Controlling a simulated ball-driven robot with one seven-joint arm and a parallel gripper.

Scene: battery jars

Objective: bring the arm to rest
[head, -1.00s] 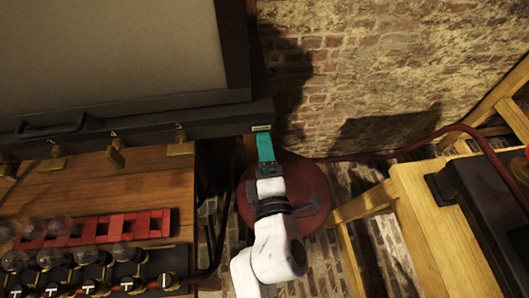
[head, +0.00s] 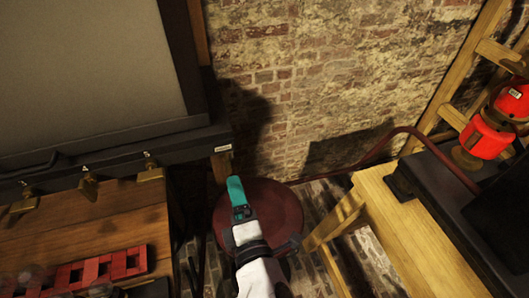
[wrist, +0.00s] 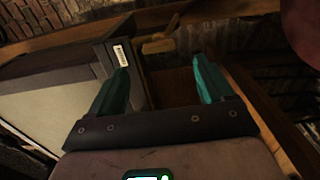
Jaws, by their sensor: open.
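My gripper (head: 236,188) has teal fingers on a white arm. In the head view it is in front of the round red stool top (head: 274,213), right of the dark-framed panel's lower corner. In the wrist view the two teal fingers (wrist: 163,80) stand apart with nothing between them. The dark frame with a white label (wrist: 121,56) shows beyond the left finger.
A wooden bench (head: 100,225) with a red rack (head: 101,268) is at left. A wooden table (head: 400,235) with a dark box and a red lamp (head: 487,135) is at right. A red hose (head: 385,140) runs along the brick wall.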

